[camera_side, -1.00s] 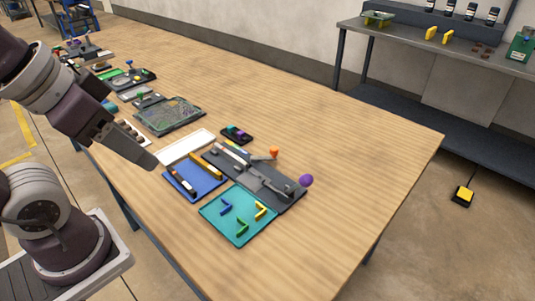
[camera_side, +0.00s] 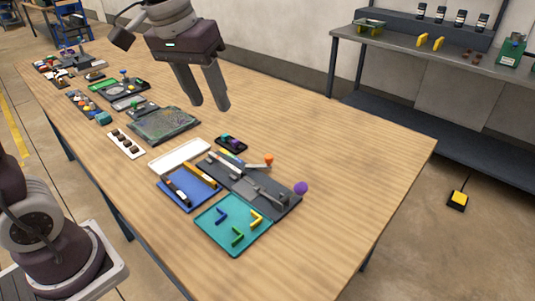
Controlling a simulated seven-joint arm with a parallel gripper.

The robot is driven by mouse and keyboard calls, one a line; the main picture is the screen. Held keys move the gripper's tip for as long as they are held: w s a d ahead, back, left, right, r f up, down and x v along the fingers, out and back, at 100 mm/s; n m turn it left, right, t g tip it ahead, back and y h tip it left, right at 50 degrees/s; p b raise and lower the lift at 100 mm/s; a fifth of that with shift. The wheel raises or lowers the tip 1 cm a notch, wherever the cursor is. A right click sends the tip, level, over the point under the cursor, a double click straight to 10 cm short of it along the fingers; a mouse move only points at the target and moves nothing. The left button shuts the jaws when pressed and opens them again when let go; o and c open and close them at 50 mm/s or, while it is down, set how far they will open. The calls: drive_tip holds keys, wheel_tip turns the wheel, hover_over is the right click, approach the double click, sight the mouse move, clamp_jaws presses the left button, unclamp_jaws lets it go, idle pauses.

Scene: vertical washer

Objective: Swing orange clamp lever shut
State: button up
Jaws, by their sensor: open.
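The orange clamp lever (camera_side: 268,160) shows as a pale bar with an orange knob, sticking out to the right from the far side of a dark grey fixture plate (camera_side: 279,203). A purple knob (camera_side: 301,188) stands at the plate's right end. My gripper (camera_side: 211,106) is open and empty, fingers pointing down, well above the table behind and left of the fixture. It is apart from the lever. The fixture's small parts are too small to tell apart.
A teal tray (camera_side: 211,240) with small coloured brackets and a blue tray (camera_side: 188,201) lie in front of the fixture. A white tray (camera_side: 181,156) and a small black tray (camera_side: 231,144) sit behind it. The wooden table (camera_side: 350,170) is clear to the right.

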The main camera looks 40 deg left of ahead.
drive_tip(key=w+f+n+g, duration=0.1)
drive_tip(key=w+f, duration=0.2)
drive_tip(key=w, duration=0.4)
drive_tip(key=n+g, duration=0.2)
drive_tip(key=n, duration=0.1)
hover_over(269, 156)
wheel_tip(269, 156, down, 16)
drive_tip(key=shift+a+r, duration=0.1)
wheel_tip(269, 156, down, 6)
drive_tip(key=shift+r, duration=0.1)
drive_tip(key=shift+f, duration=0.6)
clamp_jaws()
